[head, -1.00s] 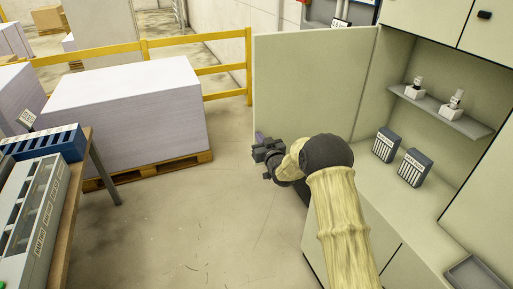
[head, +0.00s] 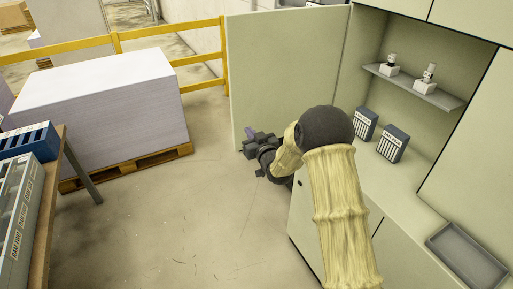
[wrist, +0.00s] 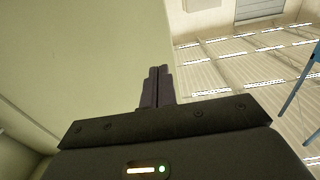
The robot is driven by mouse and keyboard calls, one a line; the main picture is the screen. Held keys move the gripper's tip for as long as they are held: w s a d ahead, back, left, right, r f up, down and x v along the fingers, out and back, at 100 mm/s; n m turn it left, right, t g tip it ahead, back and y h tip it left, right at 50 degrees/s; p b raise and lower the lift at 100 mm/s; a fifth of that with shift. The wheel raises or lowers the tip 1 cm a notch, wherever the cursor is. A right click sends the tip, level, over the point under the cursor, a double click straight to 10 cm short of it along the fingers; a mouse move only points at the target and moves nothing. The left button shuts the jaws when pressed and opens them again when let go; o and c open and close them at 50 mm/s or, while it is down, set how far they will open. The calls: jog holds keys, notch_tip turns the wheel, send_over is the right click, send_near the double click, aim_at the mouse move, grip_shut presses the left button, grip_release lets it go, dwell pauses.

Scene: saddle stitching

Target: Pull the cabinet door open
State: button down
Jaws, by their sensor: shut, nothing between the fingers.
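The cabinet door (head: 285,70) is a pale green panel standing swung wide open at the left of the open compartment (head: 440,60). Its broad face shows in the head view, and no handle is visible on it. My gripper (head: 249,133) is in front of the door's lower left part, near its free edge. In the wrist view my gripper (wrist: 157,72) has its dark fingers together, with nothing between them. The door (wrist: 90,60) fills the left of that view, behind the fingers. I cannot tell whether the fingertips touch it.
The compartment has a shelf (head: 420,88) with two small items, and two dark boxes (head: 378,136) below. A grey tray (head: 467,255) lies on the counter at right. A pallet paper stack (head: 100,110), yellow rail (head: 170,38) and bench (head: 50,210) stand left. Floor between is clear.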

jog(key=b+v, duration=0.1)
jog(key=v, duration=0.5)
jog(key=shift+s+a+b, duration=0.3)
jog(key=shift+a+b, duration=0.05)
jog(key=shift+b, duration=0.05)
jog(key=shift+w, duration=0.1)
jog(key=s+d+f+m+g+h, duration=0.25)
jog(key=s+d+g+h, duration=0.4)
jog(key=s+d, duration=0.6)
jog(key=s+d+m+g+h, duration=0.1)
jog(key=s+d+g, duration=0.2)
jog(key=s, duration=0.6)
jog(key=s+d+m+g+h, duration=0.1)
jog(key=s+d+m+g, duration=0.1)
jog(key=s, duration=0.8)
jog(key=shift+d+f+g, duration=0.35)
jog(key=shift+d+g, duration=0.15)
jog(key=shift+g, duration=0.35)
